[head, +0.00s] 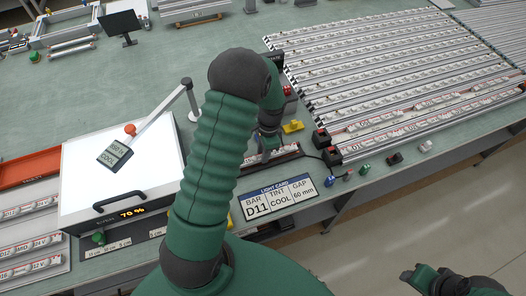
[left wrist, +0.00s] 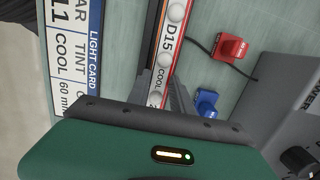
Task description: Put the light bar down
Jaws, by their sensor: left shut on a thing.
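My left gripper (head: 267,142) is low over the bench, mostly hidden behind its own wrist in the head view. In the left wrist view its fingers (left wrist: 166,97) are shut on a light bar (left wrist: 171,38), a narrow strip with a red edge and labels reading D15 and COOL. Part of the bar shows in the head view (head: 284,152). I cannot tell whether it touches the bench. The light card (head: 279,197) reads bar D11, tint COOL, gap 60 mm. My right gripper (head: 428,277) is at the lower right, away from the bench; its jaw opening is unclear.
A lit white light box (head: 85,165) with a black handle stands left of my arm. A rack of several bars (head: 390,70) fills the right back. Red (left wrist: 232,47) and blue (left wrist: 206,102) plugs lie beside the held bar. Green bench is clear at the back middle.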

